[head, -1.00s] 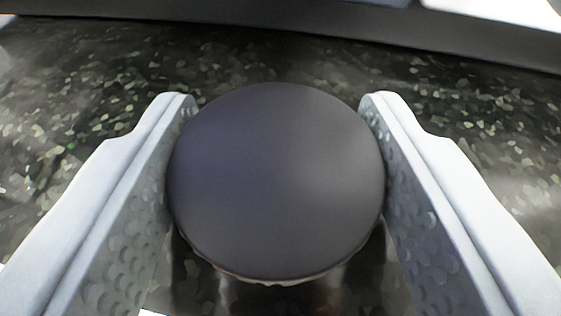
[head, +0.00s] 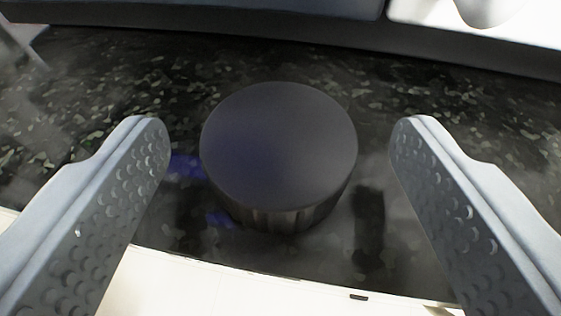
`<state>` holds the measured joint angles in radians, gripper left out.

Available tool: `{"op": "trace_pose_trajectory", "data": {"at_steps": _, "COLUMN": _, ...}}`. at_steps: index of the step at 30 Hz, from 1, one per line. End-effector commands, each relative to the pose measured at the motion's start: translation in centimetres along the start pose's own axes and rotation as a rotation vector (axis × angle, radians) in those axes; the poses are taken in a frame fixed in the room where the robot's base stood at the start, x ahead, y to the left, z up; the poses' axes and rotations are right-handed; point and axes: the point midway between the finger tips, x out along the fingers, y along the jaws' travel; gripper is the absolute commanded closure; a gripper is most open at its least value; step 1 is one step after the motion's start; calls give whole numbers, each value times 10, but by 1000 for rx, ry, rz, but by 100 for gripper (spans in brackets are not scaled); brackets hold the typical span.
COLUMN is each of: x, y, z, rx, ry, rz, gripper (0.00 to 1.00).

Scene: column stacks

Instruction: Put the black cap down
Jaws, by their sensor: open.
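The black cap (head: 279,146) is a dark round disc with a smooth flat top. It sits upright in the middle of the head view, on or just above the dark speckled surface; what is directly under it is hard to see. My gripper (head: 280,135) is open, with one grey dimpled finger on each side of the cap. There is a clear gap between each finger and the cap, so neither finger touches it.
The dark speckled surface (head: 100,95) is clear to the left and right of the cap. A dark raised edge (head: 300,35) runs along the back, with a white item (head: 440,18) beyond it at the top right. A pale area (head: 230,285) lies at the near side.

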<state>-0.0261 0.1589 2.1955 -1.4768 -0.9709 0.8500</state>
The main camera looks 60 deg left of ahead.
Motion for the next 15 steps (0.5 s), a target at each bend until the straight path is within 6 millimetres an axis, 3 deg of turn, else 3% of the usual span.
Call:
{"op": "trace_pose_trajectory", "data": {"at_steps": 9, "x": -62, "y": 1, "z": 0, "rx": 0, "ry": 1, "rz": 4, "gripper": 28}}
{"op": "trace_pose_trajectory", "data": {"at_steps": 15, "x": -85, "y": 1, "z": 0, "rx": -1, "ry": 1, "rz": 2, "gripper": 28}}
